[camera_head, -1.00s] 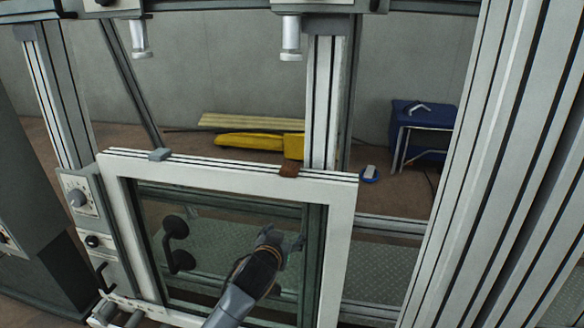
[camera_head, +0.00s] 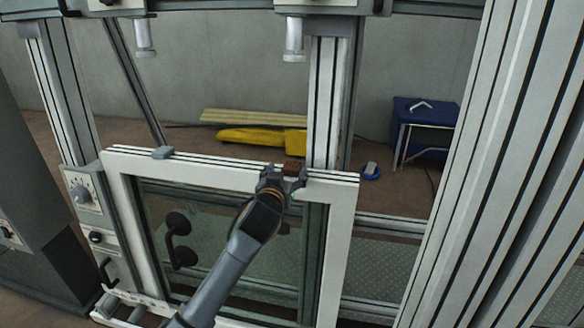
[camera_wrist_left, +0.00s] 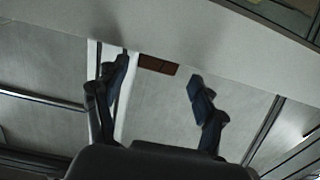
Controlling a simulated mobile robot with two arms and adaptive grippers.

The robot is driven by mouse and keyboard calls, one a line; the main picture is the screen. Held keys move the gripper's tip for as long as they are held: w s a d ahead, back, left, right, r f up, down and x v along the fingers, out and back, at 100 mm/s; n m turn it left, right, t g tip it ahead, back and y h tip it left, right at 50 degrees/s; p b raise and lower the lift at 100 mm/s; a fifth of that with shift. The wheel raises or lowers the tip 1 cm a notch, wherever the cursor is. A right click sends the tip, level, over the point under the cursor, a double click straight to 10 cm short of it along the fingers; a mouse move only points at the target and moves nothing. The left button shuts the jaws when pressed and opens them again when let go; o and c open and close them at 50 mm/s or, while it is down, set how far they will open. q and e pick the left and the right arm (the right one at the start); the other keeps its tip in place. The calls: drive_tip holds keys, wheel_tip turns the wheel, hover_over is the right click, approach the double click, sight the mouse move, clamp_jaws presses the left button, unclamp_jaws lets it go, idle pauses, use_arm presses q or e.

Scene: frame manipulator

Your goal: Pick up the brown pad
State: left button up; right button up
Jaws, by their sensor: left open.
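The brown pad (camera_head: 293,168) sits on the top rail of the white window frame (camera_head: 215,172), toward its right end. In the left wrist view the brown pad (camera_wrist_left: 158,65) lies beyond and between the two fingertips, nearer the left finger. My left gripper (camera_head: 283,182) is open at the frame's top rail, just below and in front of the pad. In the left wrist view its fingers (camera_wrist_left: 158,80) are spread with nothing between them. The lower front of the pad is partly hidden by the gripper in the head view. My right gripper is not in view.
A grey pad (camera_head: 162,153) sits on the same rail at the left. A black suction handle (camera_head: 178,240) is on the glass. An upright metal post (camera_head: 324,100) stands just behind the brown pad. Yellow and blue objects lie on the floor behind.

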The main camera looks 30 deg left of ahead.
sight(293, 164)
use_arm(q)
drive_tip(key=x, duration=0.2)
drive_tip(key=p+x, duration=0.1)
drive_tip(key=x, duration=0.2)
drive_tip(key=shift+d, duration=0.25)
drive_tip(key=shift+c, duration=0.2)
drive_tip(key=c, duration=1.2)
drive_tip(key=shift+r, duration=0.1)
